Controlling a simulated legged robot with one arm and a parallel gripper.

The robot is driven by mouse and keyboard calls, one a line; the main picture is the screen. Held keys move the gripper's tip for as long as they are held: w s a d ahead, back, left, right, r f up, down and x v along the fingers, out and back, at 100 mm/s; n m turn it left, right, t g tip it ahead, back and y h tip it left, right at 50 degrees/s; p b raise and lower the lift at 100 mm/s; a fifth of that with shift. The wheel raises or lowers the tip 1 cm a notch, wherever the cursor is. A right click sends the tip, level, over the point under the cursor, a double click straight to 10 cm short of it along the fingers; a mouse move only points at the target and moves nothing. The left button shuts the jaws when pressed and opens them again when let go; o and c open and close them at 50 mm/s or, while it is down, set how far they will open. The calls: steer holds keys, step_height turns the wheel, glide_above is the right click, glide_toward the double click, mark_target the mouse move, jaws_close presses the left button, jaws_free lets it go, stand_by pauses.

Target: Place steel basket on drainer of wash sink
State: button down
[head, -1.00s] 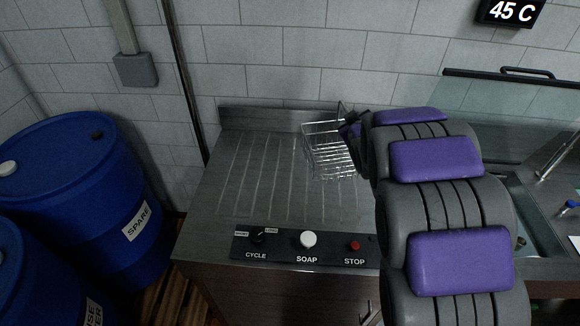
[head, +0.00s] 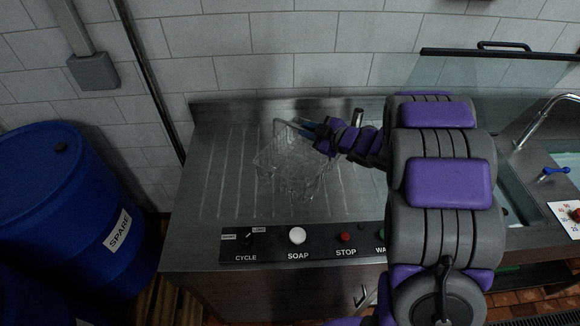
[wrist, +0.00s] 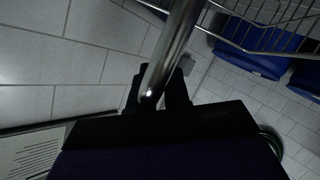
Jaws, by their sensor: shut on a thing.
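The steel basket (head: 290,162) is a wire basket with a handle, over the ribbed drainer (head: 215,180) of the wash sink in the head view. My gripper (head: 312,132) is shut on the basket's handle at its back right. In the wrist view my gripper (wrist: 158,95) clasps the thick metal handle bar, and part of the wire basket (wrist: 265,30) shows at the upper right. I cannot tell whether the basket's underside touches the drainer.
A control panel (head: 300,243) with knobs and buttons runs along the front edge. The sink basin (head: 508,200) and a tap (head: 545,120) are at the right. A blue barrel (head: 75,215) stands at the left. The drainer's left part is clear.

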steer(key=s+a+f+n+g+y, duration=0.1)
steer(key=s+f+n+g+y, duration=0.1)
steer(key=s, duration=0.3)
steer(key=s+a+b+x, duration=0.1)
steer(key=b+x, duration=0.2)
steer(key=x, duration=1.4)
steer(key=shift+s+a, duration=0.25)
steer(key=shift+s, duration=0.15)
steer(key=c, duration=1.1)
jaws_free()
steer(key=shift+r, duration=0.15)
